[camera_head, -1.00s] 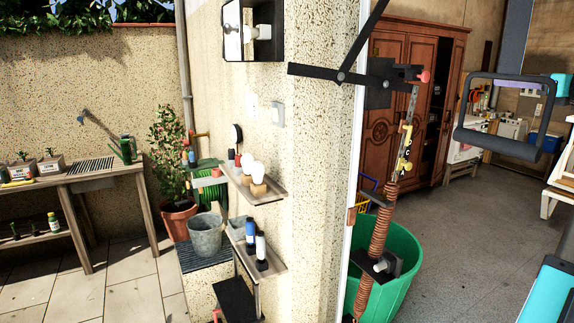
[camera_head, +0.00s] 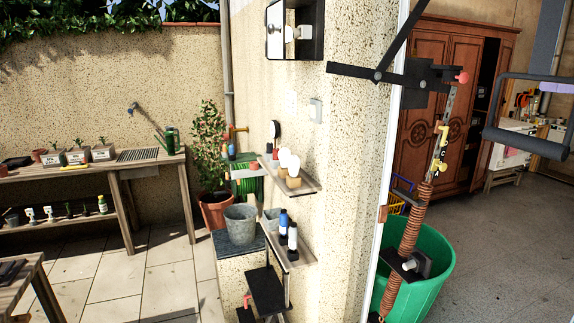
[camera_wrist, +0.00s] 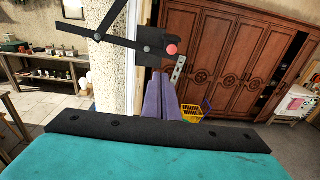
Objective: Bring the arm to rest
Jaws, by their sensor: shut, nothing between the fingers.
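My gripper (camera_wrist: 166,78) shows in the wrist view as two purple fingers side by side, closed together and empty. They extend beyond a black bar and a teal body. In that view, the fingers point toward the wooden wardrobe (camera_wrist: 225,55), with the door's black linkage (camera_wrist: 110,38) just above and to the left. In the head view, a dark rounded frame with a purple piece, seemingly part of my arm, shows at the right edge. The fingertips cannot be made out there. The linkage (camera_head: 377,76) also shows there, above a rusty coiled spring (camera_head: 407,240).
A green bin (camera_head: 432,262) stands behind the spring. Wall shelves (camera_head: 285,178) hold bulbs and bottles beside the doorway. A potting bench (camera_head: 100,164) stands at the left, and a wooden table corner (camera_head: 25,275) is at lower left. Grey floor (camera_head: 500,260) is clear at right.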

